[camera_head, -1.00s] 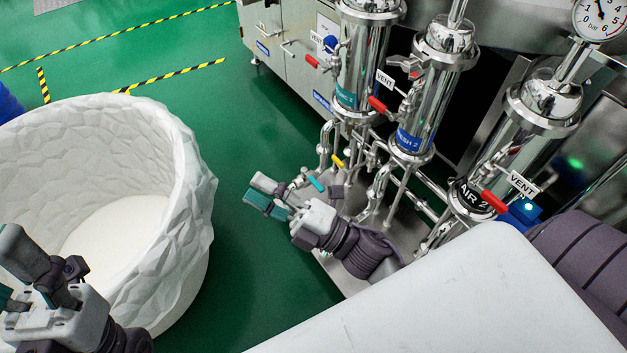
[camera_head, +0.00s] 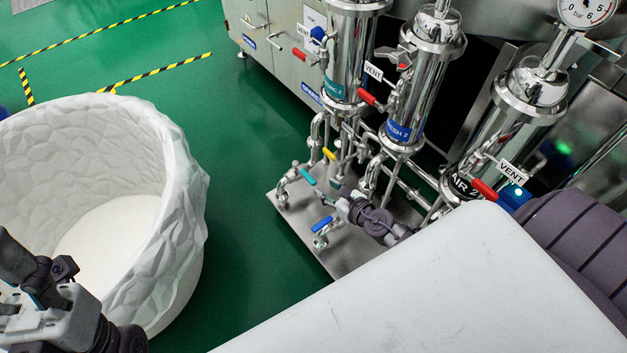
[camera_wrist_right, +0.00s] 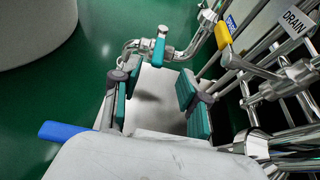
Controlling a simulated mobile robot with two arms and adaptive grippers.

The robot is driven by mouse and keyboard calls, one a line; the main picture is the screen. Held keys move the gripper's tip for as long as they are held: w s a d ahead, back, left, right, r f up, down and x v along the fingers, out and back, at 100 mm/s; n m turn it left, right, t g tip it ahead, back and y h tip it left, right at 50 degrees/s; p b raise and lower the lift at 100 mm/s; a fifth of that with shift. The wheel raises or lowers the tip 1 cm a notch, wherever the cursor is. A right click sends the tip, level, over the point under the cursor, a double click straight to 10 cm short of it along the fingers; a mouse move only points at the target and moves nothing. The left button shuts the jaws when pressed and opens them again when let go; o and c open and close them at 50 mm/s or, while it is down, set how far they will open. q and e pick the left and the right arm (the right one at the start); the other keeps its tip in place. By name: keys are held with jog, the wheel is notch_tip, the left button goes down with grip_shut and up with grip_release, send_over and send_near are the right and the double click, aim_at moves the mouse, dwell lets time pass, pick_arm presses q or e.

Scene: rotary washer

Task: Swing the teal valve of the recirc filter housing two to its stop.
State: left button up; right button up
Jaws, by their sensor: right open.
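The teal valve handle (camera_head: 308,177) sits on the low pipework at the foot of the filter housing with a teal label (camera_head: 333,89), whose text is too small to read fully. In the right wrist view the teal handle (camera_wrist_right: 158,51) stands on a steel pipe elbow, just beyond my fingers. My right gripper (camera_wrist_right: 157,92) is open, with teal pads on either side and nothing between them. In the head view it is small and partly hidden, right of the teal handle and apart from it. My left gripper (camera_head: 22,285) is at the lower left, partly cut off.
A yellow handle (camera_head: 329,154) is close behind the teal one. A blue handle (camera_head: 322,222) is nearer, by the skid edge (camera_head: 345,268). Housings labelled FRESH 2 (camera_head: 398,131) and AIR 2 (camera_head: 463,187) stand to the right. A white tub (camera_head: 190,230) stands left; green floor is clear between.

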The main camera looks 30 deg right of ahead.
aim_at(309, 177)
jog(key=b+x, duration=0.1)
jog(key=x, duration=0.5)
jog(key=shift+w+a+f+b, duration=0.1)
jog(key=shift+b, duration=0.3)
jog(key=shift+w+f, duration=0.15)
jog(key=shift+w, duration=0.4)
jog(key=shift+c, duration=0.6)
grip_shut()
